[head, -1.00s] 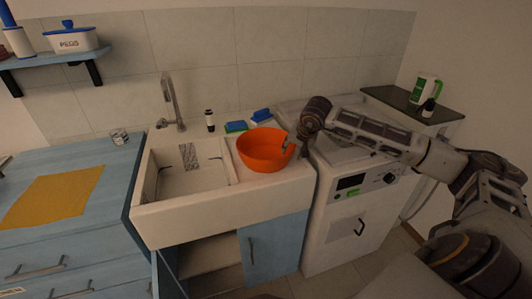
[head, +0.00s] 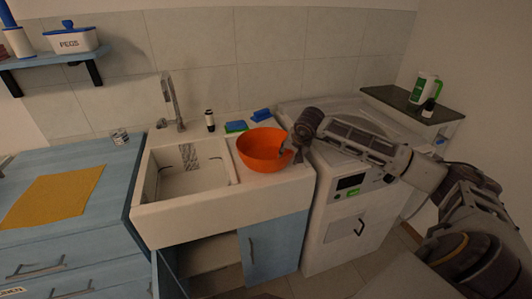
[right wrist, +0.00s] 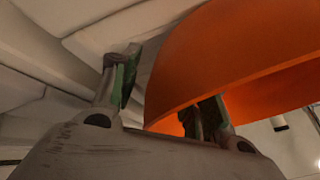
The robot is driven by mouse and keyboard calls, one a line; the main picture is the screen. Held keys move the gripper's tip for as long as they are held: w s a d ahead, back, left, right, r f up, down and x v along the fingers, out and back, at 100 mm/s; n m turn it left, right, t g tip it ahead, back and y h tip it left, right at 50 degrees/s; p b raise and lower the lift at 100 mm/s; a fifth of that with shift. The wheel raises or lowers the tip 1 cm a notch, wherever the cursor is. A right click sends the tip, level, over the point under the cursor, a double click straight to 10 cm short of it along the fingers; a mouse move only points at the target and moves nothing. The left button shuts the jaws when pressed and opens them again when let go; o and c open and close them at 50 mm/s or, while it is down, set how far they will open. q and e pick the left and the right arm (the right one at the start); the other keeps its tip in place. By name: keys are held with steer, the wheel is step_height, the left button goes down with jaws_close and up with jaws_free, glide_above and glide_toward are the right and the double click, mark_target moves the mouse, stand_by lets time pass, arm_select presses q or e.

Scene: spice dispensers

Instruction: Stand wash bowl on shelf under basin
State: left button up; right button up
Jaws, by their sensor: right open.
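The orange wash bowl (head: 262,150) stands upright on the ledge at the right of the white basin (head: 185,215). My right gripper (head: 297,152) is at the bowl's right rim, open. In the right wrist view, the bowl wall (right wrist: 235,55) lies between the fingers of the right gripper (right wrist: 160,100): one finger is outside the bowl, the other is partly hidden behind its wall. I cannot tell whether either finger touches it. The shelf (head: 212,279) under the basin shows in part through the open cabinet front. My left gripper is not in view.
A tap (head: 172,100) stands behind the basin. A white washing machine (head: 345,225) stands to the right. A blue cabinet door (head: 272,248) is below the bowl.

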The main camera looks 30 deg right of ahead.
steer(key=c, duration=1)
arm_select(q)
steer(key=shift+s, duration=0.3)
arm_select(e)
steer(key=shift+r, duration=0.1)
steer(key=shift+r, duration=0.65)
step_height(320, 180, up, 5)
steer(key=shift+r, duration=1)
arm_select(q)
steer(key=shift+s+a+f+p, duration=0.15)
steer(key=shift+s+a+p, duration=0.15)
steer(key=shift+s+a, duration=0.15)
arm_select(e)
steer(key=shift+r, duration=0.75)
